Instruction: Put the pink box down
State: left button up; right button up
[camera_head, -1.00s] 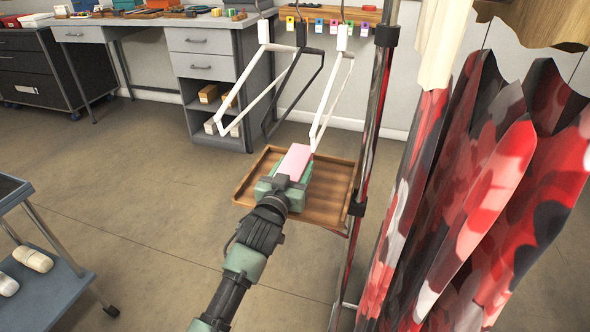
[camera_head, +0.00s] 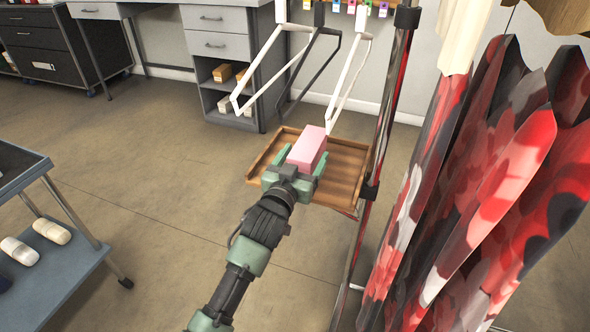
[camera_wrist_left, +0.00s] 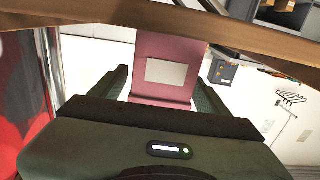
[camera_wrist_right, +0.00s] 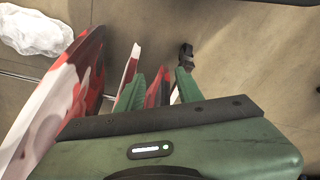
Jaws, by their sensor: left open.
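My left gripper (camera_head: 298,168) is open at the near end of the box. In the left wrist view the box (camera_wrist_left: 164,78), with a pale label, stands between the two spread fingers (camera_wrist_left: 163,95), with gaps at both sides. The box's underside is hidden. In the right wrist view my right gripper (camera_wrist_right: 160,85) has its fingers apart with nothing held; it is outside the head view.
White and dark hangers (camera_head: 310,62) hang just behind the tray. The rack's metal post (camera_head: 385,130) and red camouflage clothing (camera_head: 480,190) stand to the right. A blue-grey cart (camera_head: 55,262) is at the left, a grey desk (camera_head: 222,45) behind. Floor between is clear.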

pick_arm(q)
jog(key=p+v, duration=0.1)
jog(key=v, duration=0.7)
jog(key=shift+s, duration=0.35)
pick_arm(e)
jog(key=f, duration=0.4)
jog(key=shift+s+f, duration=0.25)
jog(key=shift+s, duration=0.1)
pick_arm(q)
jog(key=s+a+f+n+g+y, duration=0.1)
jog(key=s+a+f+g, duration=0.15)
jog(key=f, duration=0.45)
jog(key=s+a+f+g+y, duration=0.2)
jog(key=a+f, duration=0.1)
jog(key=f, duration=0.4)
jog(key=s+a+f+g+y, duration=0.1)
jog(key=s+a+f+g, duration=0.4)
jog(key=s+f, duration=0.6)
jog(key=s+a+f+g+y, duration=0.1)
jog(key=s+a+f+g, duration=0.4)
jog(key=s+f, duration=0.7)
jog(key=s+a, duration=0.1)
jog(key=s, duration=0.3)
jog(key=shift+a, duration=0.2)
jog(key=shift+s, duration=0.1)
jog(key=shift+p, duration=0.5)
pick_arm(e)
jog(key=shift+d, duration=0.1)
